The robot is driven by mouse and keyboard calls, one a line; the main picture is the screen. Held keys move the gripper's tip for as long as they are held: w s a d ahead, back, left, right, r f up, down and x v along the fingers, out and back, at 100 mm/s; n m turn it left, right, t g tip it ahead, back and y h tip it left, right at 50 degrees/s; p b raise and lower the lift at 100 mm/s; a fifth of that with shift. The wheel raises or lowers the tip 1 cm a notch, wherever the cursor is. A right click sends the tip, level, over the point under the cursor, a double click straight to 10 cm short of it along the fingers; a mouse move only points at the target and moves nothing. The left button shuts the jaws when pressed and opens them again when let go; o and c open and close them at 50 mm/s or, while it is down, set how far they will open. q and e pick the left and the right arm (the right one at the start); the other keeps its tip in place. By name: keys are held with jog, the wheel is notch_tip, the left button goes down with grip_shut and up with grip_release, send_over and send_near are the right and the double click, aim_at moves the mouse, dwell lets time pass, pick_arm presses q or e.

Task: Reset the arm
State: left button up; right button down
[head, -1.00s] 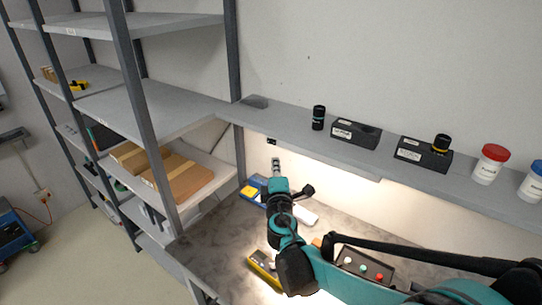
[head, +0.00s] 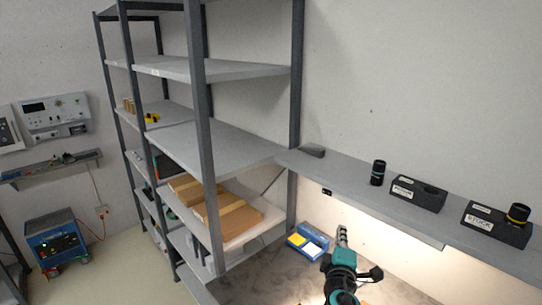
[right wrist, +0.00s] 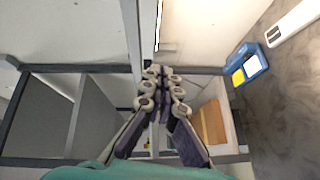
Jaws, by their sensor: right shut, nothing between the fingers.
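My right gripper (head: 342,236) stands over the workbench (head: 268,280) in the head view, at the end of my teal arm. It is just right of a blue tray (head: 308,241) with a yellow and a white part. In the right wrist view my right gripper (right wrist: 160,72) has its pale-jointed fingers together, with nothing held. The blue tray (right wrist: 247,65) lies to the right of the fingers there. My left gripper is in neither view now.
A grey shelving rack (head: 206,135) with cardboard boxes (head: 228,213) stands left of the bench. A wall shelf (head: 345,181) above the bench carries a black cylinder (head: 378,172) and dark labelled blocks (head: 418,193). A blue machine (head: 57,245) stands at far left.

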jog(key=s+d+f+m+g+b, duration=0.3)
jog(key=s+f+m, duration=0.3)
jog(key=s+f, duration=0.1)
jog(key=s+a+f+m+g+y+b, duration=0.2)
jog(key=s+a+f+m+g, duration=0.1)
jog(key=s+f, duration=0.4)
jog(key=s+a+f+m+g+y+b, duration=0.2)
jog(key=s+a+f+m+g+y, duration=0.1)
jog(key=s+a+f, duration=0.3)
jog(key=s+f, duration=0.2)
jog(key=s, duration=0.1)
jog(key=shift+f, duration=0.15)
